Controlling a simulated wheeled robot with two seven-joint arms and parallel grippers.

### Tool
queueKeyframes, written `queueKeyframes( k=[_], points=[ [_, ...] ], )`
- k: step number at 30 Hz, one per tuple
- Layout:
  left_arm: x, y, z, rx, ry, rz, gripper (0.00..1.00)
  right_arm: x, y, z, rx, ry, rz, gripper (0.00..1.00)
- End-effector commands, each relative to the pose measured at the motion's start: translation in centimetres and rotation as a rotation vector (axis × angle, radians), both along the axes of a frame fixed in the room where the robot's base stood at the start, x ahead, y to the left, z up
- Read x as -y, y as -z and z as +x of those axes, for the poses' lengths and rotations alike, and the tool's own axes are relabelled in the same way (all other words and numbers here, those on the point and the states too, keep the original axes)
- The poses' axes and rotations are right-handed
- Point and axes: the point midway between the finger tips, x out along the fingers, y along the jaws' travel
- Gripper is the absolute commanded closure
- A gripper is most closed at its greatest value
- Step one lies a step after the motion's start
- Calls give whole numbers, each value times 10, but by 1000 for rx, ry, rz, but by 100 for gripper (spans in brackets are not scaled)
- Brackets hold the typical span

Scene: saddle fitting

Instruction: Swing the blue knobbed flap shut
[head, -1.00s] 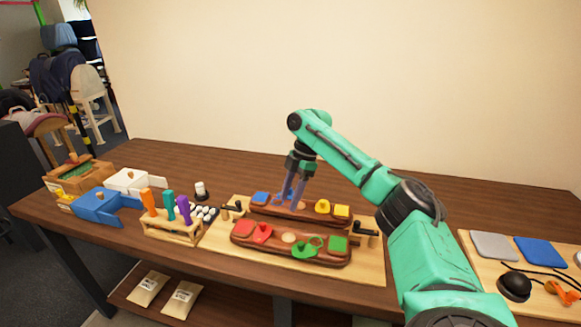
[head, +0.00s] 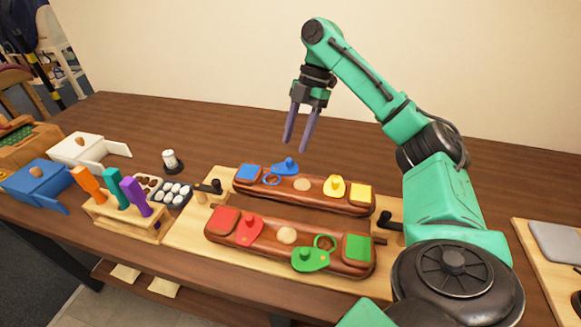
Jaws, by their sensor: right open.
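The blue knobbed flap (head: 285,167) is on the rear wooden bar (head: 318,196), swung out towards the bar's back edge. A blue ring (head: 271,179) shows uncovered beside it, and a blue square (head: 248,172) lies to its left. My right gripper (head: 297,142) hangs above and behind the flap, fingers pointing down. It is open, empty and apart from the flap. My left gripper is not in view.
The front bar (head: 285,262) carries a red flap (head: 249,231) and a green flap (head: 311,259), with a green ring uncovered. A yellow flap (head: 335,187) sits on the rear bar. Black-handled clamps (head: 209,187) flank the bars. A tool rack (head: 125,217) stands left.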

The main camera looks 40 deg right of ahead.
Motion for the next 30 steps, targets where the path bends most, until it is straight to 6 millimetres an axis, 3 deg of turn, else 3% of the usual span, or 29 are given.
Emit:
queueKeyframes(
  k=[1,3,5,9,16,17,20,21,30],
  points=[
    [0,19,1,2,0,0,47,-5,24,-1,-3,-4,1,47],
    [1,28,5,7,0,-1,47,-11,36,-1,-2,-2,1,47],
    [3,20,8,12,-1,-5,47,-14,38,-2,-2,1,-2,47],
    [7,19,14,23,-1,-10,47,-19,48,-2,0,1,-1,47],
    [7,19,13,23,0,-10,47,-21,49,-2,1,0,0,47],
    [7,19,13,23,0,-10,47,-21,49,-2,1,1,0,55],
    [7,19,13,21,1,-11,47,-20,49,-2,1,0,0,93],
    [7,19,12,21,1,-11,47,-20,49,-1,1,0,0,100],
    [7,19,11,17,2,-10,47,-21,49,-2,1,14,0,100]
  ],
)
